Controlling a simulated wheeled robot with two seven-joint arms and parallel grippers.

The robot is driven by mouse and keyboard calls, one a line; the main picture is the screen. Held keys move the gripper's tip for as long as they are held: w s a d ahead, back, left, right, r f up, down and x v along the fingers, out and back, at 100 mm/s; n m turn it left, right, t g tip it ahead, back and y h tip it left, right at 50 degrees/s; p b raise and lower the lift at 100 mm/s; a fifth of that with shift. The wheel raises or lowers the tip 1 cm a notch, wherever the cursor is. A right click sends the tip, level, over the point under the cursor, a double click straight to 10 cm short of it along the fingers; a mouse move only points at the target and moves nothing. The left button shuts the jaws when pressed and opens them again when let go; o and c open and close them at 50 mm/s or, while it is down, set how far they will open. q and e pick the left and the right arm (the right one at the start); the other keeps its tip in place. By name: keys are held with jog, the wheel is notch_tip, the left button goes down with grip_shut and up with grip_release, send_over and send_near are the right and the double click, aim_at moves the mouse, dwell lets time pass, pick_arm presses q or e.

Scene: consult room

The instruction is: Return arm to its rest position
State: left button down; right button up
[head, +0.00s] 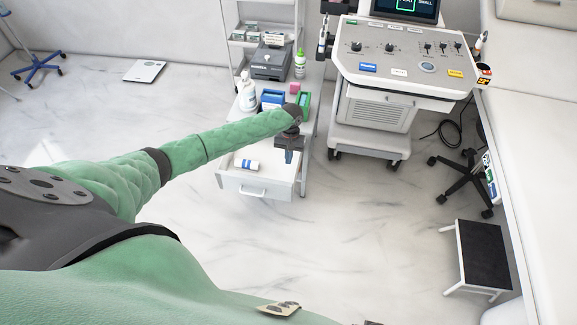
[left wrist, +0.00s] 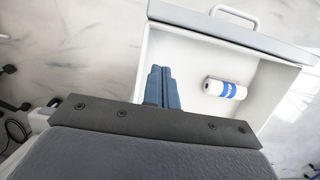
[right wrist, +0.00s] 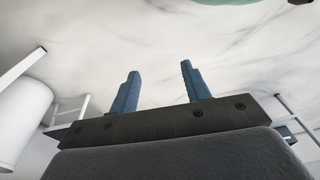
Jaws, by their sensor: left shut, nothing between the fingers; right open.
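My left arm (head: 185,155) reaches out, in green padding, from the left of the head view to the white cart. My left gripper (head: 288,157) points down over the cart's open drawer (head: 262,190). Its blue fingers (left wrist: 160,75) are closed together and empty in the left wrist view. A white roll with a blue label (head: 246,164) lies in the drawer, apart from the fingers; it also shows in the left wrist view (left wrist: 224,88). My right gripper (right wrist: 160,72) is open and empty, its two fingers spread above the pale floor.
The cart top holds a pump bottle (head: 247,92), a blue box (head: 272,99), a green box (head: 304,101) and a green-capped bottle (head: 299,64). A console machine (head: 385,115) stands right of it. A black-topped step stool (head: 484,255) stands at right. Floor between is clear.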

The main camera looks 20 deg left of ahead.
pick_arm(q)
jog(key=b+v, duration=0.1)
jog(key=v, duration=0.3)
jog(key=shift+w+r, duration=0.2)
jog(key=shift+r, duration=0.1)
pick_arm(e)
jog(key=r, duration=0.3)
jog(key=shift+w+a+r, duration=0.15)
jog(key=shift+w+a, duration=0.15)
